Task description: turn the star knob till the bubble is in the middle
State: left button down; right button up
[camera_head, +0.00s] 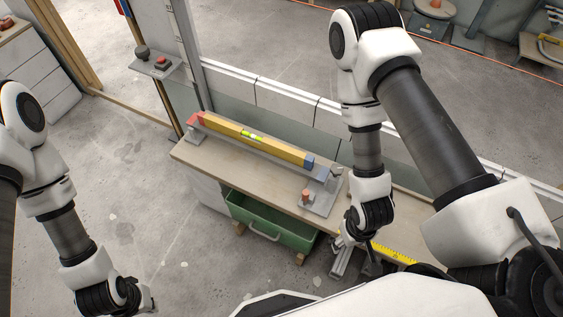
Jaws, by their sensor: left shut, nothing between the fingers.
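A yellow spirit level (225,126) with a red left end and a blue right end lies along a grey rail on the wooden bench. Its green vial (252,136) sits near the middle; the bubble is too small to place surely. A small grey knob (337,171), which looks like the star knob, is at the rail's right end. My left gripper (150,303) is shut and empty at the bottom left, over the floor, well away from the knob. My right gripper (342,242) hangs below and right of the knob, apart from it; its fingers are too unclear to judge.
A green drawer (270,222) juts out below. A yellow tape (394,255) lies near my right gripper. A low white block wall (287,100) runs behind; floor at left is clear.

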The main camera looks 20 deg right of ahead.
aim_at(336, 170)
jog(key=k+l+z, duration=0.1)
jog(key=z, duration=0.9)
